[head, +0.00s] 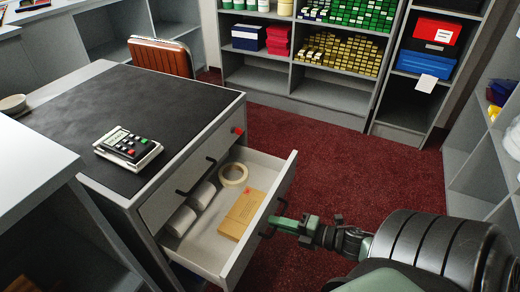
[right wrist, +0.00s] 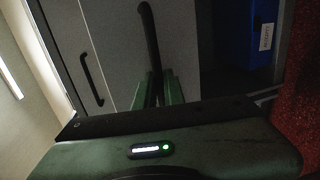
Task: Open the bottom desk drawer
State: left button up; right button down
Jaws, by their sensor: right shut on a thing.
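The grey desk (head: 215,125) has an open drawer (head: 288,180), pulled out toward the right. I cannot tell for certain whether it is the bottom one. Inside lie a tape roll (head: 233,174), two white rolls and a tan box (head: 243,213). A closed drawer front with a black handle (head: 211,159) sits above it. My right gripper (head: 272,226) is at the open drawer's outer face, shut on its black handle. In the right wrist view the dark handle (right wrist: 149,35) runs down between the green fingers (right wrist: 156,90). My left gripper is not in view.
A calculator (head: 128,148) lies on the dark desktop. A brown chair (head: 161,57) stands behind the desk. Shelves (head: 327,93) line the back wall and the right side. Red carpet (head: 340,160) lies clear beside the drawer.

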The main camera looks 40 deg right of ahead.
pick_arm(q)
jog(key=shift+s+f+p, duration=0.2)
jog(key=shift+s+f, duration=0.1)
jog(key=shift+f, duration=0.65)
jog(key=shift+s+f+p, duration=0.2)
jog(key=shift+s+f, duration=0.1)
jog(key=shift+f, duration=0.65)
pick_arm(e)
jog(key=shift+f+v, duration=0.25)
jog(key=shift+v, duration=0.95)
jog(key=shift+f+v, duration=0.25)
jog(key=shift+v, duration=0.95)
jog(key=shift+s, duration=0.15)
jog(key=c, duration=1.8)
grip_release()
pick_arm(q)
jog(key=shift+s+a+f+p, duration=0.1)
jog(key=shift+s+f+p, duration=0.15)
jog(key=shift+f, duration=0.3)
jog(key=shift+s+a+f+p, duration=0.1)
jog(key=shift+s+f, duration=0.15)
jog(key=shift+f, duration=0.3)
pick_arm(e)
jog(key=v, duration=0.7)
jog(key=shift+s+d, duration=0.25)
jog(key=shift+s, duration=0.05)
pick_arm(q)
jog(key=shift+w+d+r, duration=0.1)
